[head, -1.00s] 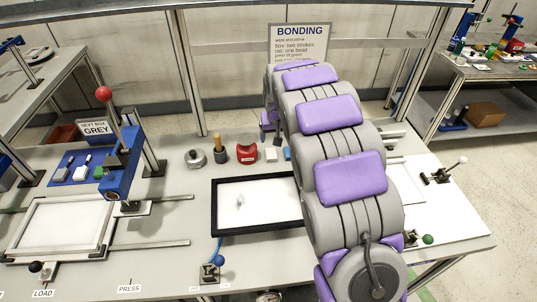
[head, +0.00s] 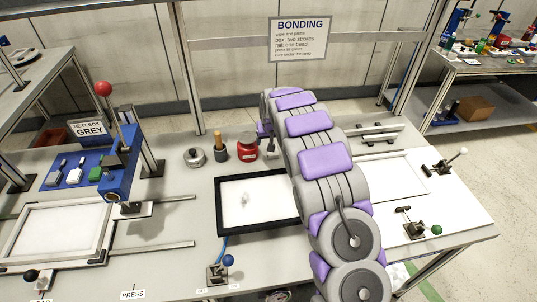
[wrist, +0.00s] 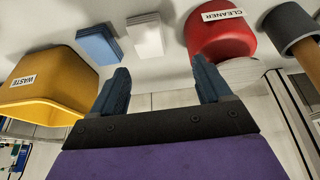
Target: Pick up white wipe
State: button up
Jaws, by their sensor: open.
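The white wipe (wrist: 145,36) is a small pale stack lying on the bench, near the top middle of the wrist view. A blue wipe stack (wrist: 98,43) lies just left of it. My gripper (wrist: 161,84) is open and empty, its two dark blue fingers spread apart. The white wipe shows beyond the fingertips, within the span between them and nearer the left finger; I see no contact. In the head view my arm covers most of the gripper and the wipe area.
A yellow waste bin (wrist: 45,85) stands to the left in the wrist view, a red cleaner container (wrist: 220,35) close to the right. The red container (head: 246,150) also shows in the head view, behind a black-framed tray (head: 222,207). A grey container with a wooden handle (head: 220,153) stands beside it.

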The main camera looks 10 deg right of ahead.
jog(key=d+f, duration=0.1)
jog(key=w+d+f, duration=0.1)
jog(key=f, duration=0.1)
jog(key=shift+w+d, duration=0.15)
jog(key=shift+d, duration=0.05)
jog(key=shift+d+f+b, duration=0.15)
jog(key=shift+d+b, duration=0.05)
jog(key=shift+b, duration=0.1)
jog(key=f, duration=0.1)
jog(key=a+f+b, duration=0.1)
jog(key=f, duration=0.1)
jog(key=w+a+f, duration=0.1)
jog(key=shift+f+b, duration=0.25)
jog(key=shift+b, duration=0.05)
jog(key=shift+d, duration=0.75)
jog(key=c, duration=0.3)
jog(key=shift+a+r, duration=0.1)
jog(key=shift+a, duration=0.4)
jog(key=c, duration=0.8)
jog(key=shift+d, duration=0.2)
jog(key=shift+d, duration=0.1)
jog(key=shift+r, duration=0.1)
